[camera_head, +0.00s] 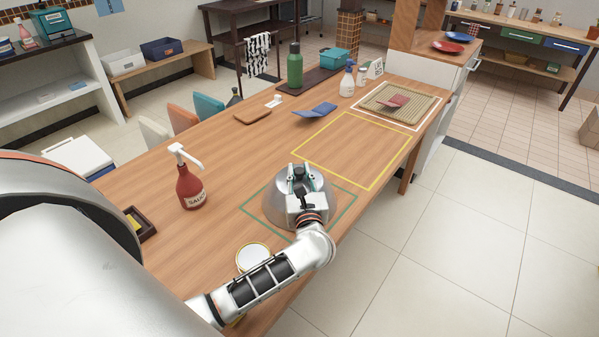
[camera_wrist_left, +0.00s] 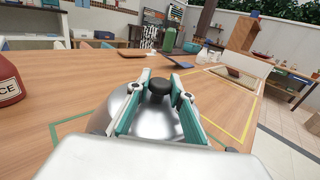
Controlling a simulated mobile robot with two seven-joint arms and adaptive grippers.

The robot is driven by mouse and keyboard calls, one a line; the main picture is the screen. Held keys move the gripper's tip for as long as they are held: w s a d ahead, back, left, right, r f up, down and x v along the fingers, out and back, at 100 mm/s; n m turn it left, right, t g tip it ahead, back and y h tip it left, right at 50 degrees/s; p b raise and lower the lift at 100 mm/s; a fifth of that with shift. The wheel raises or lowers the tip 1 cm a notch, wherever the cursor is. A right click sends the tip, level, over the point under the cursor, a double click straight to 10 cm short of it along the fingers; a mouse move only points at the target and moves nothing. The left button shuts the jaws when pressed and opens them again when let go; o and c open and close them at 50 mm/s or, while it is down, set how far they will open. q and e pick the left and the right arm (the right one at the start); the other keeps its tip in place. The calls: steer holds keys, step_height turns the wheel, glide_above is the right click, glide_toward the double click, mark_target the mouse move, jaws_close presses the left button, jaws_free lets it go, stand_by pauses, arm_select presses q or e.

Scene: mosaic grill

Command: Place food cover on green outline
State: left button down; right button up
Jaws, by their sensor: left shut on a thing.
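The food cover (camera_head: 273,209) is a shiny metal dome on the wooden table, inside the green outline (camera_head: 258,232) in the head view. The outline shows around its visible sides; part is hidden by my arm. My left gripper (camera_head: 300,172) is over the dome, shut on its dark knob. In the left wrist view the two fingers of the left gripper (camera_wrist_left: 158,82) stand either side of the black knob, and the food cover (camera_wrist_left: 150,122) lies below them. Part of the green outline (camera_wrist_left: 70,122) shows at left there. My right gripper is not in view.
The yellow outline (camera_head: 327,118) is empty. Beyond it a woven mat (camera_head: 400,104) bears a reddish item.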

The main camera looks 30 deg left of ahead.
arm_select(q)
steer(key=shift+f, duration=0.1)
steer(key=c, duration=1.7)
jaws_free()
steer(key=v, duration=1.2)
steer(key=shift+d, duration=0.15)
